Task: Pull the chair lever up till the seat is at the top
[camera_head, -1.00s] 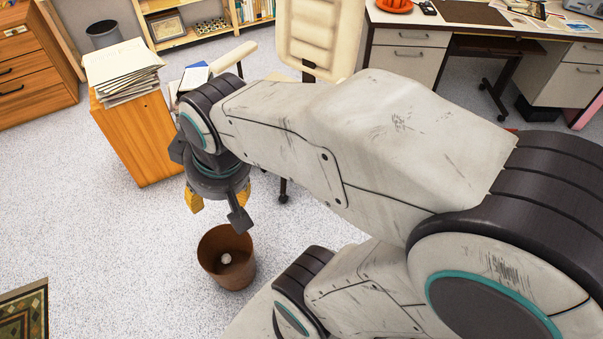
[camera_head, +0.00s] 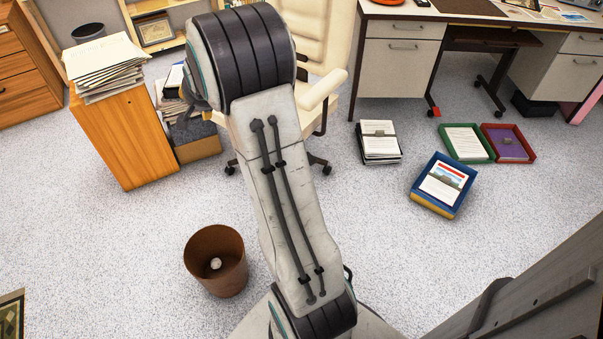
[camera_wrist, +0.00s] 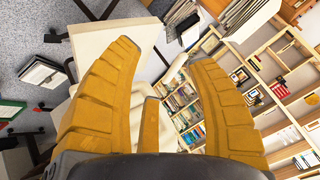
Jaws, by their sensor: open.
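The cream office chair (camera_head: 325,40) stands behind my arm in the head view. Its backrest, one armrest (camera_head: 322,90) and parts of its dark wheeled base show; my arm covers much of the seat. In the wrist view, a cream part of the chair (camera_wrist: 112,38) lies beyond the fingers. I cannot make out the lever in either view. My gripper (camera_wrist: 163,52) has its yellow fingers spread apart with nothing held between them. In the head view my arm hides the gripper's fingers.
A wooden cabinet (camera_head: 125,140) topped with papers (camera_head: 105,65) and a cardboard box (camera_head: 196,143) stand left of the chair. A brown wastebasket (camera_head: 215,285) is in front. A desk (camera_head: 400,60) stands right, with document trays (camera_head: 440,190) on the floor. Open floor lies between.

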